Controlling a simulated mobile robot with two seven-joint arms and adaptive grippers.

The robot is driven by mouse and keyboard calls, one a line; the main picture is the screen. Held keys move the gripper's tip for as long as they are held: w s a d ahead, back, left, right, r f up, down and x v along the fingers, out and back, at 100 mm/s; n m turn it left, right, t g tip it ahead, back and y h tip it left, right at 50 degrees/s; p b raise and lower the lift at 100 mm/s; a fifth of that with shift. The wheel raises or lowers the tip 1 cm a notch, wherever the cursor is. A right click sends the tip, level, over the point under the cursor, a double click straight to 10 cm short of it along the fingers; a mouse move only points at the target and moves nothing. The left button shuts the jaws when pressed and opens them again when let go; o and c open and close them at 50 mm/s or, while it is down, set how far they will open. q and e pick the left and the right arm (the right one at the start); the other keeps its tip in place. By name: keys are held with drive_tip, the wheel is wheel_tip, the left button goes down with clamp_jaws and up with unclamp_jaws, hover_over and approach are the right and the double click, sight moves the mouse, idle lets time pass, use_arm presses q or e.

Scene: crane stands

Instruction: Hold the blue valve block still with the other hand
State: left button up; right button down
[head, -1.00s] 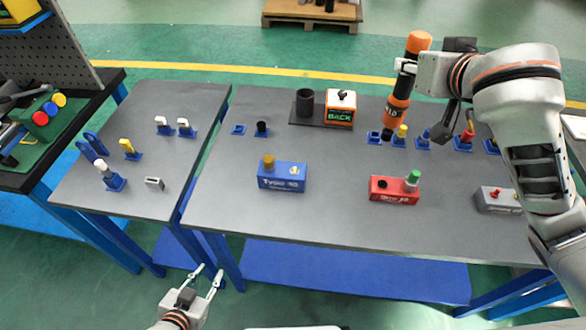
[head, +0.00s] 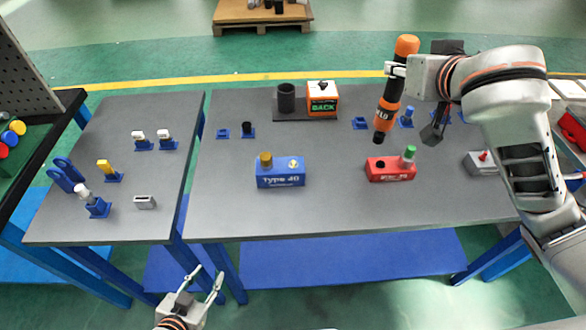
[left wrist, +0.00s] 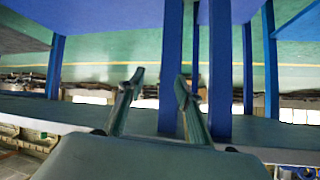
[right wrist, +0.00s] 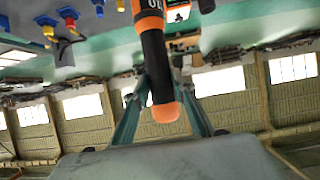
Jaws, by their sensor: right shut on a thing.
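The blue valve block (head: 280,180), marked "Type 40", stands upright on the grey table. It has a brass-coloured cap at its left top and a pale round fitting at its right top. My left gripper (head: 206,283) is open and empty, low in front of the tables, well apart from the block; its spread fingers also show in the left wrist view (left wrist: 158,90). My right gripper (head: 396,70) is shut on an orange and black power tool (head: 392,98), held above the table to the right of the block. The tool also shows in the right wrist view (right wrist: 155,60).
A red block (head: 390,174) with a green cap and a grey block (head: 480,163) stand to the right. An orange box (head: 322,107) and black cup (head: 286,98) are behind. A side table (head: 120,225) holds small parts. The table front near the blue block is clear.

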drive_tip(key=shift+f, duration=0.25)
drive_tip(key=shift+d+r, duration=0.1)
drive_tip(key=shift+r, duration=0.05)
use_arm(q)
drive_tip(key=shift+w+d+r, duration=0.35)
drive_tip(key=shift+d+r, duration=0.15)
